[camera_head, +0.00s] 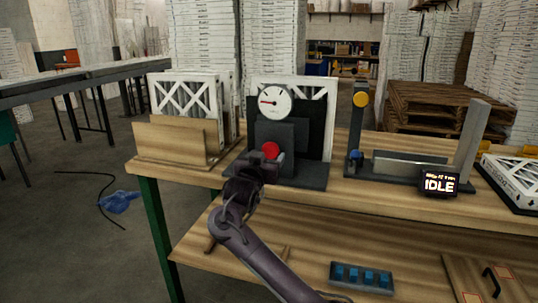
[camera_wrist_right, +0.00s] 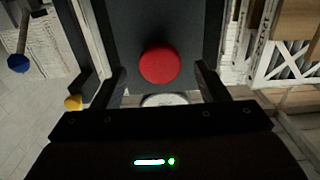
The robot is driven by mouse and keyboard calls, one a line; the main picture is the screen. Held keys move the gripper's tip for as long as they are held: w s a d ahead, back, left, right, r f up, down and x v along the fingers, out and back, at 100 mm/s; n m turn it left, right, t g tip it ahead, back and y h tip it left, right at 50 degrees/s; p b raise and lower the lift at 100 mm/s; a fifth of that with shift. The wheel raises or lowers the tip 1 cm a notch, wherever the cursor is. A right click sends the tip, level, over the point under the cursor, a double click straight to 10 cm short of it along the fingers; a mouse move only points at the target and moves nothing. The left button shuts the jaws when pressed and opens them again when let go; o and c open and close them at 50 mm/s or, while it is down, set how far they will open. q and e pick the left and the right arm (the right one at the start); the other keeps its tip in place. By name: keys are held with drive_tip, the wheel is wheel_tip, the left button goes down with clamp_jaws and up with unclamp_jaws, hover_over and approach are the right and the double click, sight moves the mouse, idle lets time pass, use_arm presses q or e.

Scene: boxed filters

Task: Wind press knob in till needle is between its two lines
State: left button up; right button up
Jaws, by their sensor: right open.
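The press (camera_head: 290,135) stands on the bench with a round white dial (camera_head: 271,102) on top. A red needle on the dial points left; its two lines are too small to make out. The red press knob (camera_head: 270,149) is on the press's front, below the dial. My right gripper (camera_head: 267,162) is close in front of the knob. In the right wrist view the knob (camera_wrist_right: 160,65) shows ahead, between the lines of the open fingers (camera_wrist_right: 162,82), with a gap on each side. I cannot tell whether the fingertips reach beside it. My left gripper is out of view.
A wooden holder (camera_head: 175,140) with white-framed filters stands left of the press. A dark fixture with a yellow knob (camera_head: 360,99) and a display (camera_head: 439,184) reading IDLE stand right. A blue tray (camera_head: 361,278) lies on the lower shelf.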

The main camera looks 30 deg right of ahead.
sight(272, 149)
drive_tip(key=shift+x, duration=1.5)
drive_tip(key=c, duration=1)
drive_tip(key=shift+o, duration=0.2)
drive_tip(key=shift+f, duration=0.1)
